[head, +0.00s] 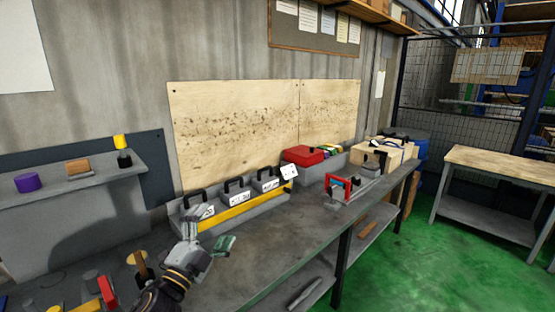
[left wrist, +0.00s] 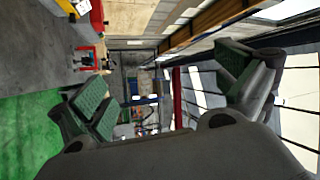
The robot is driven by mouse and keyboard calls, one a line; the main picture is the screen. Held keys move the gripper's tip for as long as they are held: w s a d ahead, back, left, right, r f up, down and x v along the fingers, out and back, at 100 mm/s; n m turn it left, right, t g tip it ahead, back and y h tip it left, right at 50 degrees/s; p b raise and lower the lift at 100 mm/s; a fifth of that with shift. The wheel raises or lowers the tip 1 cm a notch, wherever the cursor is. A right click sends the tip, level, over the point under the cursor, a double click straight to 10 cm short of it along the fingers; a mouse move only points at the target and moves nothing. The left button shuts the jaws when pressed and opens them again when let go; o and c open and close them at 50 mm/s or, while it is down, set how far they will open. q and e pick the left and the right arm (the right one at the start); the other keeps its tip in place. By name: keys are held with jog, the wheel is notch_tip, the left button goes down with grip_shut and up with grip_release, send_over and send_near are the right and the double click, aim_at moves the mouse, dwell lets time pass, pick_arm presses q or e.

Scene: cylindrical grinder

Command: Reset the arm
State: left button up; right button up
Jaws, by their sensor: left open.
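My left gripper (head: 208,240) is in the lower left of the head view, above the near end of the grey workbench (head: 285,231). Its fingers are spread and nothing is between them. In the left wrist view its two green-padded fingers (left wrist: 165,85) stand wide apart with the room behind them. The left forearm comes up from the bottom edge of the head view. My right gripper is in neither view.
A grey tray (head: 262,206) with black-handled white items stands behind the gripper. A red box (head: 303,155) and a red-and-blue device (head: 340,188) are farther along the bench. Several small tools crowd the lower left. The green floor (head: 390,262) at right is clear.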

pick_arm(q)
jog(key=s+a+f+n+g+y, duration=0.2)
jog(key=a+f+n+y, duration=0.15)
jog(key=f, duration=0.25)
jog(key=s+a+f+n+g+y, duration=0.2)
jog(key=f+n+g, duration=0.15)
jog(key=f, duration=0.25)
jog(key=s+a+f+n+g+y, duration=0.2)
jog(key=s+f+n+y, duration=0.1)
jog(key=f+n, duration=0.3)
jog(key=s+d+f+n+g+h, duration=0.1)
jog(key=s+f+g, duration=0.4)
jog(key=s+f, duration=0.3)
jog(key=s+d+f+n+g, duration=0.15)
jog(key=s+f+g, duration=0.35)
jog(key=s, duration=0.6)
notch_tip(320, 180, down, 34)
jog(key=s+a, duration=0.2)
jog(key=s+a+f, duration=0.2)
jog(key=s+f, duration=0.8)
jog(key=s, duration=0.1)
jog(key=s+a+f+g, duration=0.1)
jog(key=s+a+f, duration=0.2)
jog(key=s+f, duration=0.6)
jog(key=shift+s+f, duration=0.35)
jog(key=shift+s, duration=0.5)
